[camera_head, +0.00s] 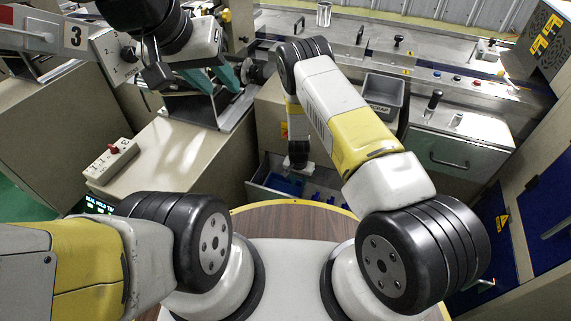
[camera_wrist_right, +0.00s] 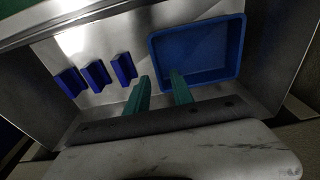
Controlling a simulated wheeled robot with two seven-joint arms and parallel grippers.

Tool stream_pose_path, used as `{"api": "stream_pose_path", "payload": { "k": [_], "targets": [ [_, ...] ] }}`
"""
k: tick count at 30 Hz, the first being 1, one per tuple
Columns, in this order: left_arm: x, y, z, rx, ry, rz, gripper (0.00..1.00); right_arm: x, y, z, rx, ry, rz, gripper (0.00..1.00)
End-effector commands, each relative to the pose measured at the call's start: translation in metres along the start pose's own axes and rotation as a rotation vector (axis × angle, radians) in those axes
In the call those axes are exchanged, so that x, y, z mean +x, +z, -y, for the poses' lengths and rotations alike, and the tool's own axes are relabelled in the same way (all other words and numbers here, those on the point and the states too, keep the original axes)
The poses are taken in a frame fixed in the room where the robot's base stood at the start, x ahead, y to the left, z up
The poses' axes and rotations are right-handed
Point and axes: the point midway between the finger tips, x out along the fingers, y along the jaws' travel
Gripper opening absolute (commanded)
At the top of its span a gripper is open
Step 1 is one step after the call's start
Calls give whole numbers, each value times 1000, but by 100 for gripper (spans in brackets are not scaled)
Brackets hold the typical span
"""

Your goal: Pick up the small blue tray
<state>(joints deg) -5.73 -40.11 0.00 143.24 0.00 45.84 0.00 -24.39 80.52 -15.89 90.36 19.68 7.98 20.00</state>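The small blue tray (camera_wrist_right: 198,52) is a shallow rectangular dish at the upper right of the right wrist view. It lies flat inside a metal bin. My right gripper (camera_wrist_right: 161,90) is open, with its two teal fingers apart and nothing between them. One finger overlaps the tray's lower left edge in the picture; I cannot tell whether it touches. In the head view my right gripper (camera_head: 298,164) hangs down over the bin (camera_head: 262,187), where blue shapes show partly hidden. My left gripper (camera_head: 215,80) is at the upper left, its teal fingers apart, away from the tray.
Three small blue blocks (camera_wrist_right: 97,76) sit in a row in the bin beside the tray. The bin's metal walls rise close around. A grey container (camera_head: 383,93) and a machine counter stand behind. A switch box with a red button (camera_head: 112,158) is at the left.

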Motion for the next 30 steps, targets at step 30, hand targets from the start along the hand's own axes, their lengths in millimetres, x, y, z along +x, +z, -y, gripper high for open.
{"api": "stream_pose_path", "payload": {
  "k": [30],
  "targets": [
    [0, 0, 0, 0, 0, 0, 36, 66, 6, -4, -1, -2, 1, 0]
  ]
}}
